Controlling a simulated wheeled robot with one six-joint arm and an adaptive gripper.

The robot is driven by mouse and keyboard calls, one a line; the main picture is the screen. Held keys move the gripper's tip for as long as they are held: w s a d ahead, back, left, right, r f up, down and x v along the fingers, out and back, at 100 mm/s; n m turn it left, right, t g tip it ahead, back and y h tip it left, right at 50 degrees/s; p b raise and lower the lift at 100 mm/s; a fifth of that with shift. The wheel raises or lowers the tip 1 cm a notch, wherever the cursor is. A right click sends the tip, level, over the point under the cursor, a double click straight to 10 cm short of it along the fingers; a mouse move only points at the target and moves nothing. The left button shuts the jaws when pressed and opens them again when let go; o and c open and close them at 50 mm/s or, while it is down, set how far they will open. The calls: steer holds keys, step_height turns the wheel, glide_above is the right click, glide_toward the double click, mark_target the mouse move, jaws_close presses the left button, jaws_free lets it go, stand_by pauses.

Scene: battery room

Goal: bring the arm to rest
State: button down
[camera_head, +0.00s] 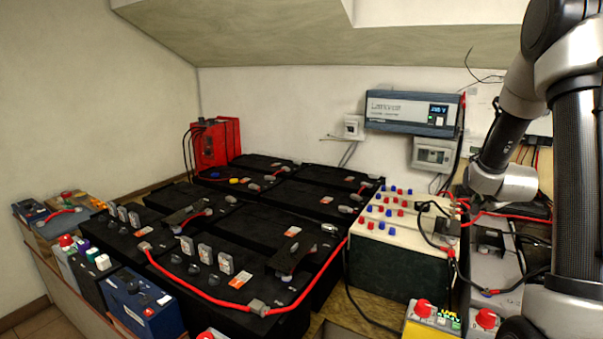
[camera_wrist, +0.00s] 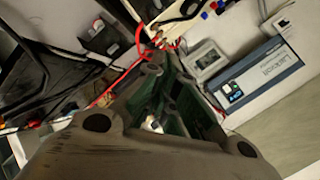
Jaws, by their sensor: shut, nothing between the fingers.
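My arm (camera_head: 580,150) stands at the right of the head view, folded, with its wrist (camera_head: 505,183) over the right-hand equipment near the back wall. In the wrist view my gripper (camera_wrist: 157,72) fills the lower middle, its fingers shut with nothing held. The fingers point toward the wall side with the inverter and the cables. In the head view the fingers cannot be made out clearly.
Black batteries (camera_head: 250,230) with red cables fill the middle. A cream-topped battery (camera_head: 400,220) with red and blue caps stands left of my wrist. An inverter (camera_head: 412,112) hangs on the wall. Loose cables lie below my wrist; a sloped ceiling (camera_head: 330,50) hangs above.

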steer(key=s+a+r+n+g+y, duration=0.25)
steer(key=s+a+r+n, duration=0.55)
steer(key=s+a+r, duration=0.5)
steer(key=s+a+n+g, duration=0.1)
steer(key=s+a+n, duration=0.3)
steer(key=s, duration=0.8)
steer(key=s+a+n+g+y, duration=0.1)
steer(key=s+a+n, duration=0.3)
steer(key=s, duration=0.7)
steer(key=shift+s+a+r+g, duration=0.25)
steer(key=shift+s+r+g, duration=0.1)
steer(key=shift+g, duration=0.4)
steer(key=shift+y, duration=0.25)
